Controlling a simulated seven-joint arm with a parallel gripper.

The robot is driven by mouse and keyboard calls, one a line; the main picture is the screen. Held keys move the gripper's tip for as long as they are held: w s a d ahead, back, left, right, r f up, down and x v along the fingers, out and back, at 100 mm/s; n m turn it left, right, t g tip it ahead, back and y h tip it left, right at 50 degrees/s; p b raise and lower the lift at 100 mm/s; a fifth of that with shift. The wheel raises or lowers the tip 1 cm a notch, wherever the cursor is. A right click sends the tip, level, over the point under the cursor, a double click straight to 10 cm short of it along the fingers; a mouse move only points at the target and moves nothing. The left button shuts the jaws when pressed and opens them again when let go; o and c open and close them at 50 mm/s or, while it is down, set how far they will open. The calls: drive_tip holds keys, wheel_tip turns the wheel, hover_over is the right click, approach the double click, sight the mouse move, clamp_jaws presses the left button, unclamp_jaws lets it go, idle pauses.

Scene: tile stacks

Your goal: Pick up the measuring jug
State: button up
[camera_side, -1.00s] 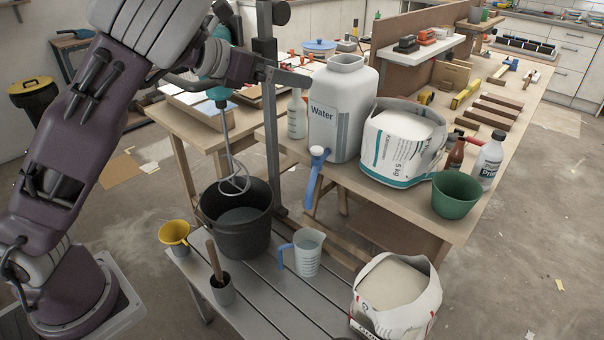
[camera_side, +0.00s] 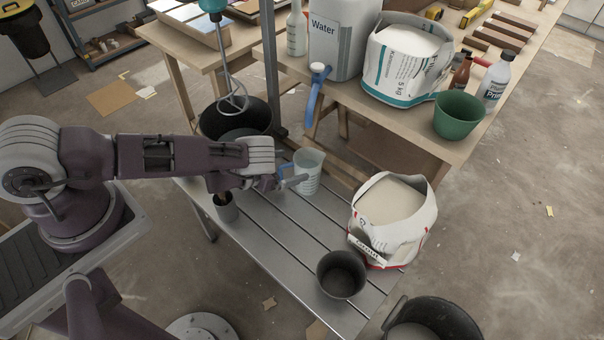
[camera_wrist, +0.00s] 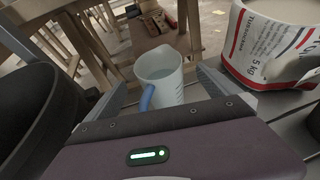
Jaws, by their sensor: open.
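The measuring jug (camera_side: 310,172) is pale and translucent with a blue handle and stands upright on the grey slatted bench (camera_side: 262,235). In the side view my gripper (camera_side: 290,174) is level with the jug at its left, on the handle side. In the wrist view the jug (camera_wrist: 163,78) appears ahead, between the two open fingers, with its blue handle (camera_wrist: 147,98) towards me. The fingers are apart and nothing is held. I cannot tell whether a finger touches the handle.
A black bucket (camera_side: 257,112) with a mixer whisk stands behind my gripper. An open bag of powder (camera_side: 372,238) and a dark pot (camera_side: 341,274) stand to the right on the bench. A small grey cup (camera_side: 226,207) is below my arm. A water container (camera_side: 338,45) stands on the table behind.

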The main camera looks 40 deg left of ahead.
approach(317, 158)
drive_tip(key=x, duration=0.4)
drive_tip(key=c, duration=2.1)
drive_tip(key=shift+o, duration=0.2)
drive_tip(key=shift+r, duration=0.1)
